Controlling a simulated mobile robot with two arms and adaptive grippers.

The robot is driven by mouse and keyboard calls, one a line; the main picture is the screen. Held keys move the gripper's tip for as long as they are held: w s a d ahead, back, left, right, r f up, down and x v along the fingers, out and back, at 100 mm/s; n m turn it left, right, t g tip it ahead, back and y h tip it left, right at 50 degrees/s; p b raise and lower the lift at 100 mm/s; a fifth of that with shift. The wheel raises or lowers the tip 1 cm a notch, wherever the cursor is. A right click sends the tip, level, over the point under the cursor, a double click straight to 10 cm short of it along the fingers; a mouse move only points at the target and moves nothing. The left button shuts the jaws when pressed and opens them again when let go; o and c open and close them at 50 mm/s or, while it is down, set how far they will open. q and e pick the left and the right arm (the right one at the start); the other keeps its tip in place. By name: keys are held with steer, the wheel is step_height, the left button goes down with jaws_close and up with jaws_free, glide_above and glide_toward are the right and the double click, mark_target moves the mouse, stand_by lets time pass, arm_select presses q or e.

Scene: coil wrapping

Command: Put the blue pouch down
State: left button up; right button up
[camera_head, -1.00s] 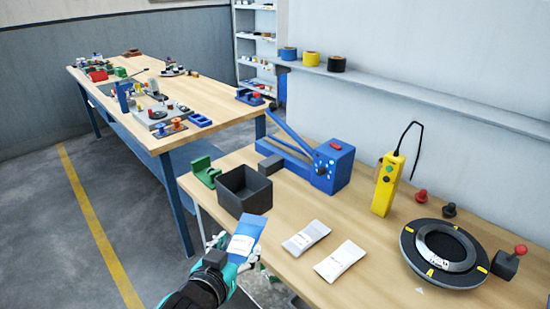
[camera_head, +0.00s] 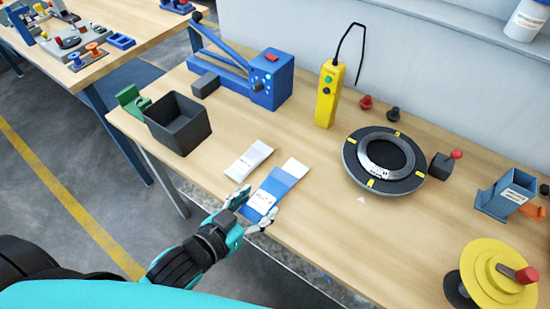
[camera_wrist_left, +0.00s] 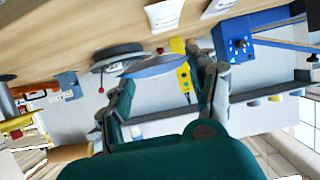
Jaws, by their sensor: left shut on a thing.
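The blue pouch (camera_head: 271,190), blue with a white label, is in my left gripper (camera_head: 250,208) near the front edge of the wooden table (camera_head: 320,235). The gripper is shut on the pouch's near end. In the head view the pouch overlaps one of the two white pouches; I cannot tell whether it touches it or the table. In the left wrist view the blue pouch (camera_wrist_left: 155,68) shows nearly edge-on between the fingers (camera_wrist_left: 165,90). My right gripper is not in view.
A white pouch (camera_head: 248,160) lies left of the blue one, and another (camera_head: 294,168) is partly hidden behind it. A dark open box (camera_head: 178,125), a round dark turntable (camera_head: 350,160) and a yellow remote (camera_head: 326,95) stand around. Bare table lies right of the pouches.

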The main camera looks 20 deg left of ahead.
arm_select(q)
steer(key=w+a+f+p, duration=0.1)
steer(key=w, duration=0.3)
steer(key=w+a+f+p, duration=0.1)
steer(key=w, duration=0.4)
steer(key=w+a+f+p, duration=0.1)
steer(key=w+f+p, duration=0.1)
steer(key=w, duration=0.2)
steer(key=shift+w+a+f, duration=0.1)
steer(key=shift+w+a, duration=0.2)
steer(key=shift+a, duration=0.1)
steer(key=shift+f, duration=0.25)
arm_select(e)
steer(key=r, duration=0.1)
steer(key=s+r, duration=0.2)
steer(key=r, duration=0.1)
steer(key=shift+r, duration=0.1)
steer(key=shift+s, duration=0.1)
arm_select(q)
steer(key=shift+f+b, duration=0.3)
steer(key=shift+f, duration=0.35)
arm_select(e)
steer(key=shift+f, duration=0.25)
arm_select(q)
steer(key=o, duration=1.2)
